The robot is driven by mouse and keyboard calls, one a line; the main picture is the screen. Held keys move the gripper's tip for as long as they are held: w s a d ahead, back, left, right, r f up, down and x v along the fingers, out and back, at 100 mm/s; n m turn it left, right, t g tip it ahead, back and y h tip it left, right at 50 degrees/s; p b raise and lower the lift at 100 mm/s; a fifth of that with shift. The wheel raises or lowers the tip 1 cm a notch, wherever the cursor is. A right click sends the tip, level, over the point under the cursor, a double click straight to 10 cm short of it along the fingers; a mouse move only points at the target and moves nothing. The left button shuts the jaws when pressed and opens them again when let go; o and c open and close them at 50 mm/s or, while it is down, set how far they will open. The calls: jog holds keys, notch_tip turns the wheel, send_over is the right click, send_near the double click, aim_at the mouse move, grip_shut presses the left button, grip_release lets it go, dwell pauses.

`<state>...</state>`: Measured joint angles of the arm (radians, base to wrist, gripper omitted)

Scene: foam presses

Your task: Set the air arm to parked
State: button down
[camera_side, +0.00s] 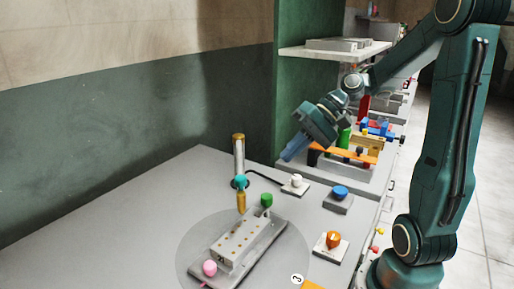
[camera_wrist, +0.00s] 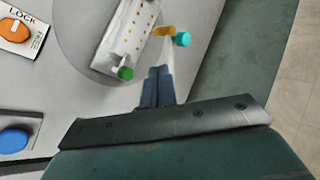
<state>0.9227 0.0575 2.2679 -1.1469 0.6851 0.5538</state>
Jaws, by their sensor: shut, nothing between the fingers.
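No part in view carries a readable air arm label. A grey post with a gold top (camera_side: 238,152) stands at the back of the bench. A gold piece with a teal knob (camera_side: 241,184) shows just in front of it; how they join is unclear. In the wrist view the teal knob (camera_wrist: 182,39) sits beside a gold piece (camera_wrist: 163,31), just beyond my fingertips. My gripper (camera_side: 288,156) is shut and empty, raised above the bench to the right of the post. Its blue fingers (camera_wrist: 158,70) show together in the wrist view, apart from the knob.
A grey block with several gold dots (camera_side: 243,243) lies on a round plate, with a pink knob (camera_side: 209,268) and a green knob (camera_side: 266,199) at its ends. White (camera_side: 296,181), blue (camera_side: 340,191) and orange (camera_side: 333,239) knobs stand to the right. The orange one (camera_wrist: 14,30) is marked LOCK.

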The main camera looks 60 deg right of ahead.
aim_at(245, 176)
jog(key=w+a+f, duration=0.3)
jog(key=w+a, duration=0.1)
jog(key=a, duration=0.2)
jog(key=shift+w+a+f, duration=0.2)
jog(key=shift+w+f, duration=0.15)
jog(key=shift+w, duration=0.05)
jog(key=shift+a, duration=0.1)
dwell(0.5)
jog(key=shift+w+a+m+t+h, duration=0.3)
jog(key=shift+w+a+m, duration=0.1)
jog(key=shift+w+a, duration=0.3)
jog(key=w+a+m, duration=0.1)
jog(key=w+a, duration=0.2)
jog(key=w, duration=0.4)
jog(key=w+a+m+t+h, duration=0.1)
jog(key=w+a, duration=0.2)
jog(key=w, duration=0.5)
jog(key=shift+w+a, duration=0.15)
jog(key=shift+a, duration=0.25)
